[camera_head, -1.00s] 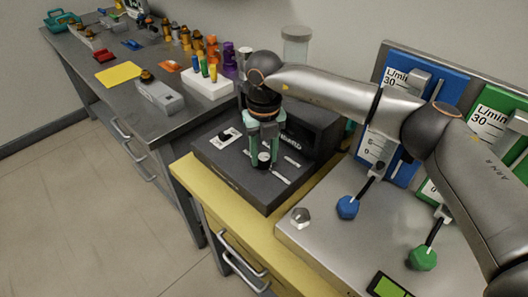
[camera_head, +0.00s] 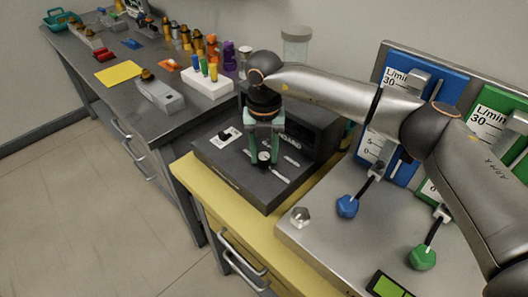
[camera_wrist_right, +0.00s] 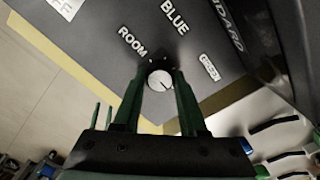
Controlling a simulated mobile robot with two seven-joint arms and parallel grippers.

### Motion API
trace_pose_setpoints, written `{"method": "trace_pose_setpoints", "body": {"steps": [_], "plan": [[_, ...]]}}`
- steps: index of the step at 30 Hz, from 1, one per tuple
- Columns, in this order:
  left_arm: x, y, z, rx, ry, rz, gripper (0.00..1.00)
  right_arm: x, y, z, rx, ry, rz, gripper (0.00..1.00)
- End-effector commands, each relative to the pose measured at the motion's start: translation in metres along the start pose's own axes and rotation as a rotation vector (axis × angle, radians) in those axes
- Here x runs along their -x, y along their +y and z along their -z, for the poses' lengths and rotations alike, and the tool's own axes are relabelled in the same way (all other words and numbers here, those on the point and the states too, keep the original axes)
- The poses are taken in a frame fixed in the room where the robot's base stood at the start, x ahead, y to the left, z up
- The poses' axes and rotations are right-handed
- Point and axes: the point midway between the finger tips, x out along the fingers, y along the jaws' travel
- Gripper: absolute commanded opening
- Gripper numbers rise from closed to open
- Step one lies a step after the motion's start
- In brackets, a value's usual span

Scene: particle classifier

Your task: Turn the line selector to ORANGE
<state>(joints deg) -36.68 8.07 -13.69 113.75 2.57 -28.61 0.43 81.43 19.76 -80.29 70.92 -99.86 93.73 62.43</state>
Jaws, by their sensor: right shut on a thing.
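The line selector is a small white round knob (camera_wrist_right: 159,80) with a dark mark near its lower right. It sits on top of a dark grey box (camera_head: 225,172). My right gripper (camera_head: 264,157) points down from above, its green fingers shut on the knob's sides; the fingertips also show in the wrist view (camera_wrist_right: 158,76). No ORANGE label can be made out. My left gripper is not in view.
A toggle switch on a white plate (camera_head: 226,136) lies left of the knob. Blue (camera_head: 347,207) and green (camera_head: 422,258) valve knobs stand on the metal panel at right. A hex nut-shaped piece (camera_head: 300,216) is at its near corner. The grey bench (camera_head: 195,118) holds coloured pieces.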

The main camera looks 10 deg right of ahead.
Motion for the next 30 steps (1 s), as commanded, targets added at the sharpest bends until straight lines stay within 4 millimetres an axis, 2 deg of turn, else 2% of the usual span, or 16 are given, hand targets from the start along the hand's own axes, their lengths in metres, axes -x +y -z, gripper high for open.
{"method": "trace_pose_setpoints", "body": {"steps": [2,3,11,19,22,26,30], "plan": [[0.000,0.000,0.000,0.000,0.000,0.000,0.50,0.001,0.000,-0.001,-0.005,-0.003,-0.002,0.00],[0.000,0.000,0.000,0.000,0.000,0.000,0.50,0.001,0.000,-0.001,-0.005,-0.003,-0.002,0.43],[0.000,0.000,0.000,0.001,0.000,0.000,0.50,0.001,0.000,-0.001,-0.003,-0.001,-0.001,0.72],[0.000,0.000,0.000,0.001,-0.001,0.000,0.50,0.001,0.000,0.000,-0.001,-0.001,-0.001,0.72],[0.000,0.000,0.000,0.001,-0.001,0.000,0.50,0.008,0.000,-0.001,-0.001,-0.002,-0.001,0.72],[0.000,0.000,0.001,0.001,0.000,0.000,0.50,0.030,0.000,-0.001,-0.001,-0.004,-0.002,0.72],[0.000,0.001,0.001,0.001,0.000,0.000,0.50,0.062,0.001,-0.001,-0.002,-0.005,-0.003,0.72]]}}
